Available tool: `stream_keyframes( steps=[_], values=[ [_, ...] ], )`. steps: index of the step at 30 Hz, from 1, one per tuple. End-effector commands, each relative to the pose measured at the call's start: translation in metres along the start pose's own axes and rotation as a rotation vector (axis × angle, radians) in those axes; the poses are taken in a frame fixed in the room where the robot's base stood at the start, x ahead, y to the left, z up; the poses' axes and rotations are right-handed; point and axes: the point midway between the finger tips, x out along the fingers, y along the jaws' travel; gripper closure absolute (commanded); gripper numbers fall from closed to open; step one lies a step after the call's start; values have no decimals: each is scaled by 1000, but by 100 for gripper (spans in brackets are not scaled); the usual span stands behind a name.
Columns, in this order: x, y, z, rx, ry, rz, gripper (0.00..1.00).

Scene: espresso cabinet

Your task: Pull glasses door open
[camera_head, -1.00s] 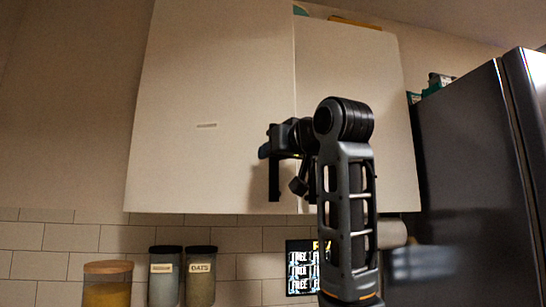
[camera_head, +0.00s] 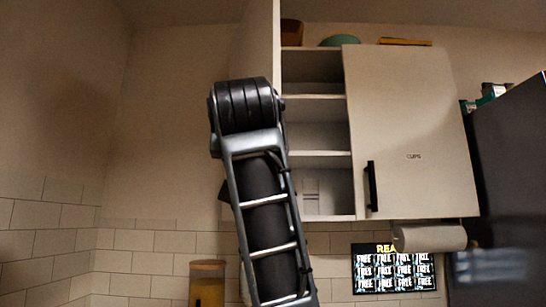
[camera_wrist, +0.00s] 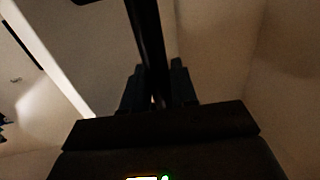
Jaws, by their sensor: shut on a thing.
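The left cabinet door (camera_head: 259,45), the glasses door, stands swung well out from the cabinet, seen steeply from the side in the head view. Its label is not visible there. Shelves (camera_head: 315,135) behind it are exposed and look mostly empty, with a pale marked item low down. In the wrist view my gripper (camera_wrist: 158,88) is shut on a dark bar, the door handle (camera_wrist: 148,35), which runs between its fingers. In the head view my arm hides the gripper and the handle.
The right door (camera_head: 410,120), labelled CUPS, is shut, with a black handle (camera_head: 372,186). A paper roll (camera_head: 430,238) hangs below it. A dark fridge (camera_head: 515,160) stands at the right. A jar (camera_head: 207,285) stands low by the tiled wall. Open space lies left of the door.

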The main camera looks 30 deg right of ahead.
Motion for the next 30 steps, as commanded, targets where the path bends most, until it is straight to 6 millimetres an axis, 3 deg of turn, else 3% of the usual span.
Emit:
stream_keyframes(
  steps=[3,9,24,25,30],
  values=[
    [-2,-19,0,-1,0,-3,100],
    [-3,-36,0,0,0,-3,100],
    [-2,-41,0,0,0,-3,100],
    [-2,-41,0,0,0,-3,71],
    [-2,-41,0,0,0,-2,55]
  ],
)
